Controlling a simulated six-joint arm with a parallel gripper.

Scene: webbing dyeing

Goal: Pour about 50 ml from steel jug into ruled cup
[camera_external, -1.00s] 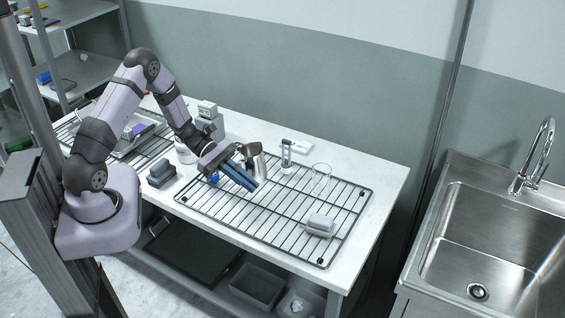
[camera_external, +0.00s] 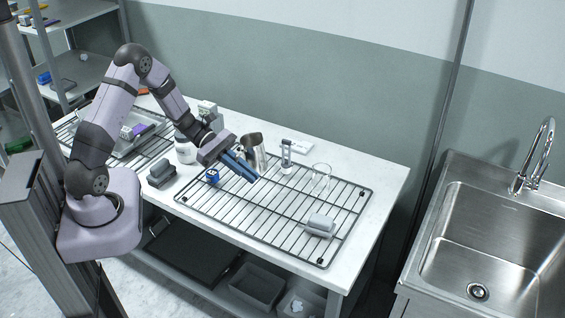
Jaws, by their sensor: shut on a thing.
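The steel jug (camera_external: 258,154) is a shiny metal vessel over the left back part of the wire rack. My gripper (camera_external: 240,167), with long blue fingers, is at the jug's near side, shut on it. The fingers hide part of the jug and the exact grip. The jug looks roughly upright and seems lifted a little; its contents cannot be seen. The ruled cup (camera_external: 321,179) is a clear glass vessel standing on the rack to the right of the jug, apart from it. Its markings and level are too small to read.
A small stand (camera_external: 287,158) stands between jug and cup. A grey block-like object (camera_external: 320,225) lies on the front right of the rack (camera_external: 262,222). A blue-capped item (camera_external: 212,175), a white jar (camera_external: 186,152) and a dark grey object (camera_external: 161,172) are at the left.

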